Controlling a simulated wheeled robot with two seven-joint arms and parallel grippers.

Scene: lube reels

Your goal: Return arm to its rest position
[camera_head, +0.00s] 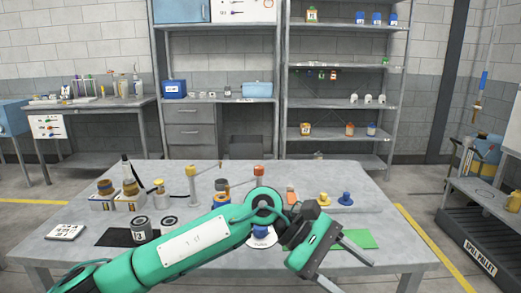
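My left arm, green with a white panel, reaches from the lower left across the table. Its gripper (352,274) is over the front right of the grey table (384,272). The two grey fingers are spread apart with nothing between them. The arm hides part of the middle of the table. My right gripper is not in view.
Left on the table are brown-topped containers (106,188), a dark bottle (127,170) and grey cans (139,229). A green mat (362,239) lies beside the gripper. Yellow (324,199) and blue (346,199) pieces stand behind it. Shelves (345,101) stand beyond.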

